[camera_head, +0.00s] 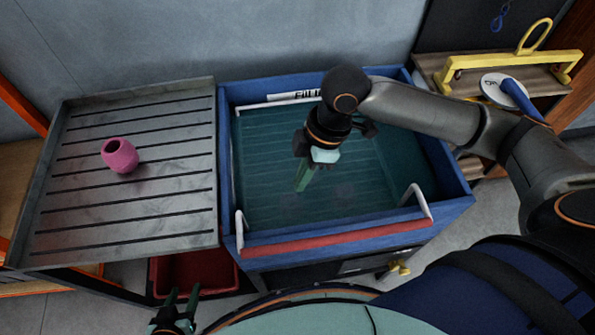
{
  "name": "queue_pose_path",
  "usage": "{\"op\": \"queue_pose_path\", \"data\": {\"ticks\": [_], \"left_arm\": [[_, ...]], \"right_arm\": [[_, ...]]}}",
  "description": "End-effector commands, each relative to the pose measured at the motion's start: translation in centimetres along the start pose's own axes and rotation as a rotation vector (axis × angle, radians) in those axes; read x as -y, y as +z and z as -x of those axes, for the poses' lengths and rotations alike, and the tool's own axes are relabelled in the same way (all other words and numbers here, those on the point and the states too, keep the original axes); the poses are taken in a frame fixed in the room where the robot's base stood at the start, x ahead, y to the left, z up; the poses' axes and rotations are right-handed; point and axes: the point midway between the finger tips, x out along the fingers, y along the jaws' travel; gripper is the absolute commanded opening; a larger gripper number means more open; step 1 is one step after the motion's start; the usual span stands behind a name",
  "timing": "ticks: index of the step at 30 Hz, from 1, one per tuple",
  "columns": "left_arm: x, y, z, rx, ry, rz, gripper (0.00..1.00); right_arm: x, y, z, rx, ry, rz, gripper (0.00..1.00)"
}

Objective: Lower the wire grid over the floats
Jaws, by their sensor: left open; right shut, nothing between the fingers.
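A blue-walled tub (455,205) of dark green water stands in the middle. Thin parallel lines show under the water; I cannot tell whether they are the wire grid or the tub's floor. White bars show at the back left (280,103), front left (240,228) and front right (418,200) of the tub. A pink float (119,155) lies on the slatted metal drainboard at left. Faint dark patches show in the water, too unclear to name. My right gripper (302,185) is shut and empty, pointing down over the water. My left gripper (178,300) is open and empty at the bottom edge.
The slatted drainboard (150,205) is mostly bare. A red bin (193,272) sits below it. A yellow tap (399,268) sticks out at the tub's front. A shelf (430,65) at right holds a yellow-handled frame (510,58) and a white disc (492,88) with a blue handle.

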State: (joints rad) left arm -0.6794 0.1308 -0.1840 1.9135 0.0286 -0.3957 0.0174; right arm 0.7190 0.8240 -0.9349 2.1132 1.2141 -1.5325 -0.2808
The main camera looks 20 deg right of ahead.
Motion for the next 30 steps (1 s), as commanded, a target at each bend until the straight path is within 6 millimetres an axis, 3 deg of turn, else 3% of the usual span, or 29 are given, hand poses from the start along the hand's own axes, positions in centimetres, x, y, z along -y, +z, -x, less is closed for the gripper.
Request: {"op": "queue_pose_path", "data": {"ticks": [9, 15, 30], "left_arm": [[0.0, 0.2, -0.2, -0.002, -0.001, -0.001, 0.5], [0.1, 0.1, -0.2, -0.003, -0.001, -0.002, 0.5], [0.1, 0.1, -0.2, -0.004, -0.001, -0.002, 0.5]], "right_arm": [[0.1, 0.0, -7.0, 0.0, -0.003, -0.001, 0.0], [0.4, 0.8, -9.6, -0.001, 0.0, -0.001, 0.0], [0.4, 1.1, -10.6, -0.002, 0.003, 0.001, 0.0]]}}
